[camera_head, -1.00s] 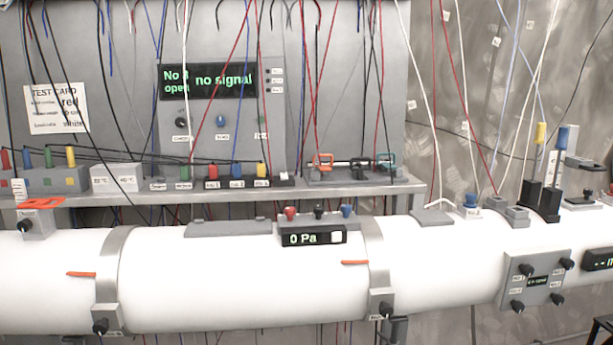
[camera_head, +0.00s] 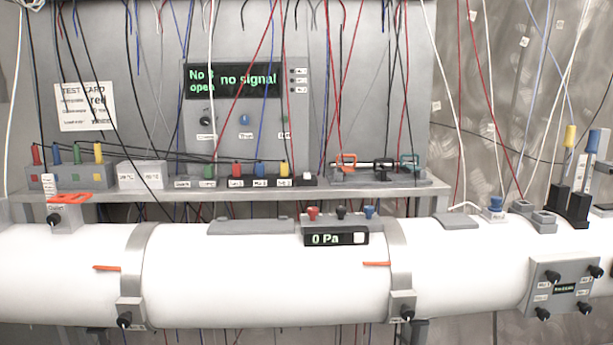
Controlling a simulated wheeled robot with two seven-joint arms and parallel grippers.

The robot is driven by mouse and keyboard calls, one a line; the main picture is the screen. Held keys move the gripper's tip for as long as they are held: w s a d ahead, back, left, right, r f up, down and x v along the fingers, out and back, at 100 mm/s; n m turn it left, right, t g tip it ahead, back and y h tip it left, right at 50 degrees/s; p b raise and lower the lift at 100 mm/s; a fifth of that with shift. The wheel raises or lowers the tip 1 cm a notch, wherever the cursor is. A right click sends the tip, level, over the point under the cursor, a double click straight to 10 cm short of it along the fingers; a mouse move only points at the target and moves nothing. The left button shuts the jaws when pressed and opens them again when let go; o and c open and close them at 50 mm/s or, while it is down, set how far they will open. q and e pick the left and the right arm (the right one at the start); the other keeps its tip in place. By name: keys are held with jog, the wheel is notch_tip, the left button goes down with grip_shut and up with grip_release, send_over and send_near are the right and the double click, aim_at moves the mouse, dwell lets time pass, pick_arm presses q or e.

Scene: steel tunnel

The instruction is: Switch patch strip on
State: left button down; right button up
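A grey patch strip (camera_head: 222,184) lies on the shelf below the display panel. It carries a row of labelled sockets with green (camera_head: 209,172), red (camera_head: 236,169), blue (camera_head: 259,170) and yellow (camera_head: 284,169) plugs. A small black-and-white switch (camera_head: 308,180) sits at its right end; its position is too small to tell. A second strip (camera_head: 70,181) with red, blue, green and yellow plugs stands at the far left of the shelf. Neither of my grippers shows in the head view.
A large white pipe (camera_head: 260,285) with metal clamps runs across the front, below the shelf (camera_head: 400,193). A gauge (camera_head: 336,239) on it reads 0 Pa. The panel display (camera_head: 235,80) reads "no signal". Many thin cables hang before the wall and shelf. Clips (camera_head: 375,166) stand right of the strip.

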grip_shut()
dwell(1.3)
